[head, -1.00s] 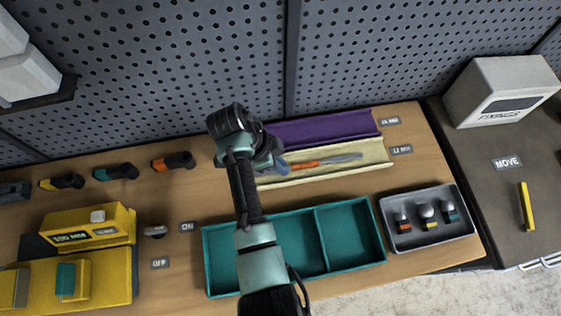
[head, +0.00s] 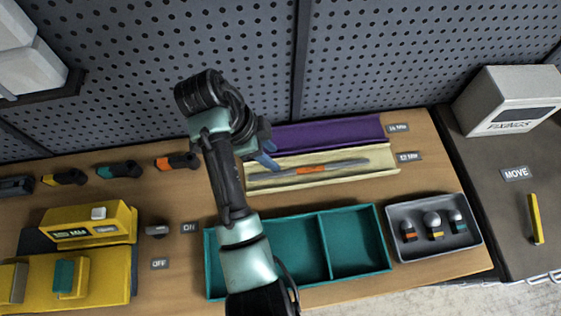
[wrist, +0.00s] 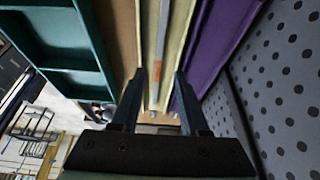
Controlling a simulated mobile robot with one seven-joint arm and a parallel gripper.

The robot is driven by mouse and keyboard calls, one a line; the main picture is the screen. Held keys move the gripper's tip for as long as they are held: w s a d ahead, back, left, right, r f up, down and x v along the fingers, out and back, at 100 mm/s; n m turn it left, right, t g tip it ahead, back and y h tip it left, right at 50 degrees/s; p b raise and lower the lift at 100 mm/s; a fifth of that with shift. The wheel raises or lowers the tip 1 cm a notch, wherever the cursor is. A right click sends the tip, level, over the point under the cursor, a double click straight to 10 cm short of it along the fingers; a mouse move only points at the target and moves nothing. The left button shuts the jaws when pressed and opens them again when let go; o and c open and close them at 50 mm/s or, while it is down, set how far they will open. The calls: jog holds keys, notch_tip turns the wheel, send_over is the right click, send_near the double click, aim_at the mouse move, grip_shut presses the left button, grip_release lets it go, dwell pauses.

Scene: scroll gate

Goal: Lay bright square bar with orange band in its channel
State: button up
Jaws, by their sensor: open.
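The bright square bar (head: 345,165) with an orange band (head: 313,170) lies lengthwise in the cream channel (head: 350,178), which is next to the 12 mm label. In the wrist view the bar (wrist: 163,35) runs along the cream channel (wrist: 180,25), with its near end between my fingers. My gripper (wrist: 160,76) is open, its fingers on either side of the channel and apart from the bar. In the head view my gripper (head: 268,160) is over the channel's left part, and my arm hides some of that end.
A purple channel (head: 330,133) lies behind the cream one, against the pegboard. A teal divided bin (head: 352,240) stands in front. A grey tray (head: 465,238) with several small fittings is at right. Several dark, colour-banded pieces lie at left, with a yellow machine (head: 95,228) in front.

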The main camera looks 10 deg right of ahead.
jog(key=p+v, duration=0.2)
jog(key=v, duration=0.1)
jog(key=shift+r, duration=0.15)
dwell(1.0)
